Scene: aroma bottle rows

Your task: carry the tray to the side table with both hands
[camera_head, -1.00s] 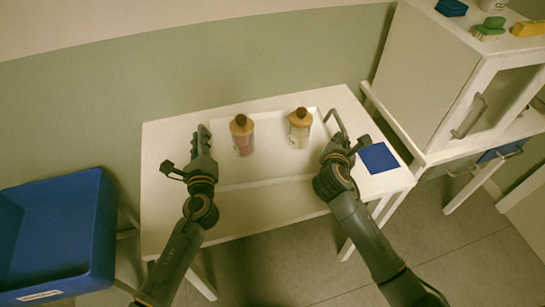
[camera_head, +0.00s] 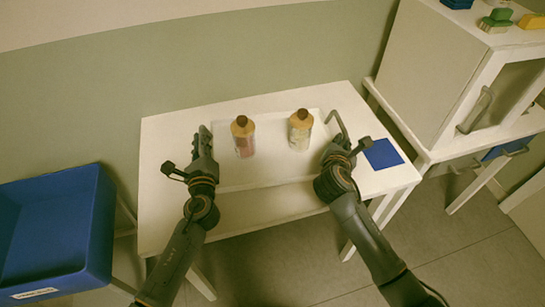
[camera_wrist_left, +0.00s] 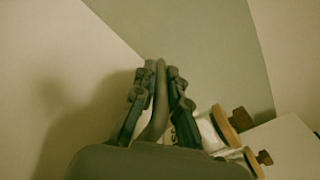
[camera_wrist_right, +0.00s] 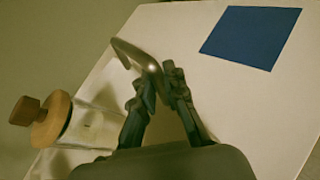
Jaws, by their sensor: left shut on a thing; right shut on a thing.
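The white tray (camera_head: 262,176) lies over the white table, with two bottles standing on it. One bottle (camera_head: 243,138) is reddish with a wooden cap; the other bottle (camera_head: 300,132) is pale with a wooden cap. My left gripper (camera_head: 203,140) is at the tray's left end, and in the left wrist view (camera_wrist_left: 160,95) its fingers are shut around a grey handle. My right gripper (camera_head: 340,145) is at the right end, shut on the metal handle, which shows in the right wrist view (camera_wrist_right: 143,58). Whether the tray touches the table is hard to tell.
The white side table (camera_head: 160,210) bears a blue square (camera_head: 382,154) right of the tray. A blue bin (camera_head: 60,235) stands at the left. A wall is behind.

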